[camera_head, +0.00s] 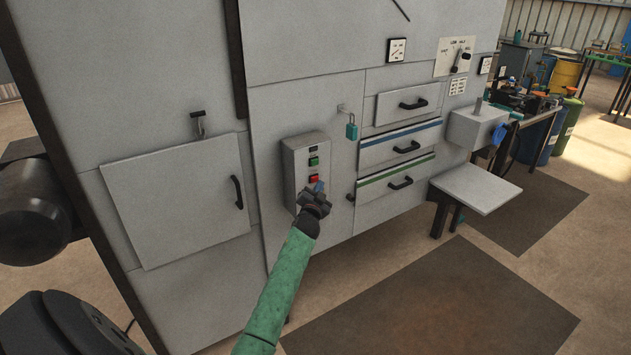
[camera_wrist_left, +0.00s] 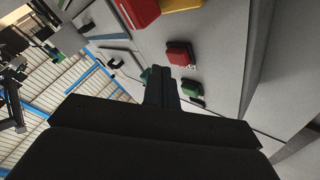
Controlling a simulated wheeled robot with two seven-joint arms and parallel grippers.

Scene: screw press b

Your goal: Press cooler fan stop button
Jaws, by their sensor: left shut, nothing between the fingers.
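A grey control box (camera_head: 296,176) is on the front of the grey machine. It carries a green button (camera_head: 314,162) and a red button (camera_head: 314,178) below it. My left gripper (camera_head: 318,190) is shut and empty, just in front of the box's lower part, close below the red button in the picture. In the left wrist view, the shut fingers (camera_wrist_left: 160,88) point towards the panel, with the red button (camera_wrist_left: 181,55) and the green button (camera_wrist_left: 193,91) near their tips. Whether they touch a button cannot be told. The lower part of the box is partly hidden by the gripper.
A red part on yellow (camera_wrist_left: 142,10) shows at the top of the wrist view. A teal padlock (camera_head: 352,130) hangs right of the box, beside drawers with black handles (camera_head: 407,147). A hatch door (camera_head: 175,195) is to the left. A shelf (camera_head: 476,188) juts out at right.

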